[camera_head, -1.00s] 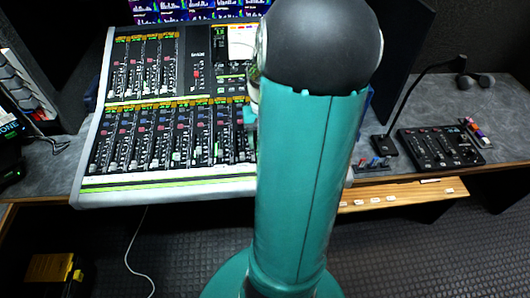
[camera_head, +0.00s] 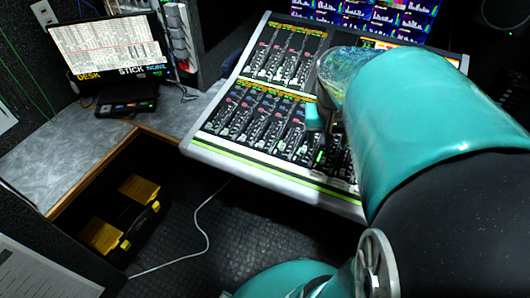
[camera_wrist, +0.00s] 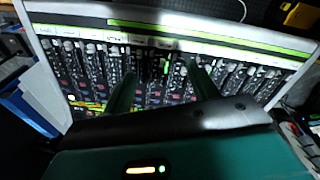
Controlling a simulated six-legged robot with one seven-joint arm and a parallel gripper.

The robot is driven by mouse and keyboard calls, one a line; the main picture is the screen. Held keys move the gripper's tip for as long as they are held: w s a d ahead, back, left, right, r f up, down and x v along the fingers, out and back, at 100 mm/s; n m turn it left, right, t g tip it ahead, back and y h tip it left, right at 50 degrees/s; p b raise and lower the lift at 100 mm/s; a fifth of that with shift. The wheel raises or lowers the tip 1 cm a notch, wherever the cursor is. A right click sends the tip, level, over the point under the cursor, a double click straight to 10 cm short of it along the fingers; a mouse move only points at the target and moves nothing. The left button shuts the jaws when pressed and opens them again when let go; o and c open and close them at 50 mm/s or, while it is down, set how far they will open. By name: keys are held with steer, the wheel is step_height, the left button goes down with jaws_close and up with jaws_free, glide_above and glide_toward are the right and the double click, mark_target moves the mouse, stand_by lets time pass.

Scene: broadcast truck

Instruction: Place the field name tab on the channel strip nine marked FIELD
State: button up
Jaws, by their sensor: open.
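The mixing console (camera_head: 270,172) with its channel strips fills the middle of the head view and most of the wrist view (camera_wrist: 278,42). In the wrist view my gripper (camera_wrist: 162,78) is open, its two green fingers apart over the channel strips, with nothing visible between them. A row of small white labels (camera_wrist: 140,40) runs along the console's edge band there. Their lettering is too small to read, so I cannot tell the field tab or strip nine among them. In the head view a teal finger (camera_head: 314,117) shows over the faders; my arm hides the console's right part.
A black and yellow toolbox (camera_head: 125,215) lies on the floor beside a white cable (camera_head: 205,225). Screens (camera_head: 365,18) stand behind the console.

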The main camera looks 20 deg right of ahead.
steer(key=s+a+r+n+t, duration=0.2)
steer(key=a+r, duration=0.1)
steer(key=a, duration=0.5)
steer(key=s+a+r+n+t+y, duration=0.1)
steer(key=s+a+r+n+t, duration=0.1)
steer(key=a, duration=0.7)
steer(key=shift+a+r+n+t, duration=0.3)
steer(key=shift+r+n+t, duration=0.15)
steer(key=shift+n, duration=0.35)
